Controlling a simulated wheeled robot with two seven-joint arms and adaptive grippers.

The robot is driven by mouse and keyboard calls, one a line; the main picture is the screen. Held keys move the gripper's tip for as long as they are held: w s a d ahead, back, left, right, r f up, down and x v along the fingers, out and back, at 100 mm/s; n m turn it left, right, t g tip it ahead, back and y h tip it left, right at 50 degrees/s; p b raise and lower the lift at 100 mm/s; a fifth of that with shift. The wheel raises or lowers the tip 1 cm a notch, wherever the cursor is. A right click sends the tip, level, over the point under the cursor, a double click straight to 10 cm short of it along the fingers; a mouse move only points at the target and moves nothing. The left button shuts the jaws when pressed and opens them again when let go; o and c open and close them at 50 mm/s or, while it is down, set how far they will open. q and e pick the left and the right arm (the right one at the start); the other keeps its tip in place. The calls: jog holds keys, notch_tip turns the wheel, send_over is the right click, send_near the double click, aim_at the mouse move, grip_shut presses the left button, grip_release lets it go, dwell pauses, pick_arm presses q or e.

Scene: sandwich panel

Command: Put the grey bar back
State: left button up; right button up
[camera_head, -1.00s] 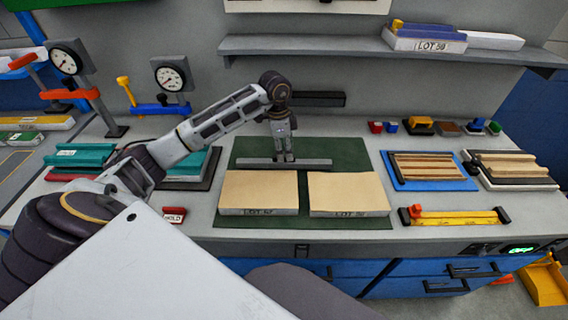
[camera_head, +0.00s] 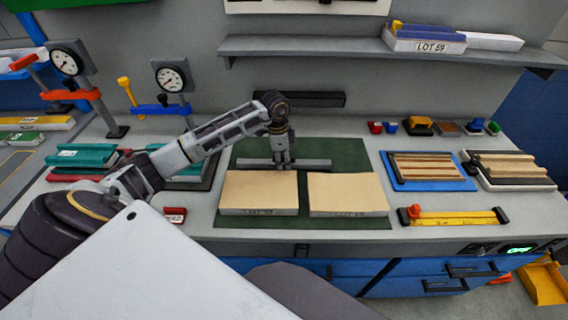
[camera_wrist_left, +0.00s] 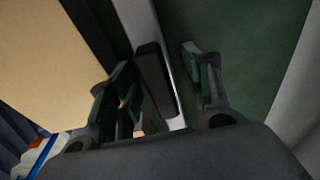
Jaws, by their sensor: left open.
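The grey bar (camera_head: 312,164) lies on the green mat (camera_head: 343,153), just behind two tan-topped panels (camera_head: 258,188) (camera_head: 346,190). My left gripper (camera_head: 280,162) is at the bar, left of its middle. In the left wrist view, the open fingers (camera_wrist_left: 165,88) stand on either side of the pale bar (camera_wrist_left: 137,22) and a dark raised block (camera_wrist_left: 155,80) on it. A gap shows between that block and the right finger; contact on the left side is unclear. My right gripper is not in view.
Two dial gauges (camera_head: 170,78) (camera_head: 66,62) stand at the left. A blue tray of strips (camera_head: 396,183) and a yellow level-like tool (camera_head: 455,217) are at the right.

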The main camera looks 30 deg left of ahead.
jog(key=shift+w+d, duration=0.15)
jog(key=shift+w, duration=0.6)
pick_arm(q)
jog(key=shift+c, duration=0.7)
jog(key=c, duration=1)
grip_shut()
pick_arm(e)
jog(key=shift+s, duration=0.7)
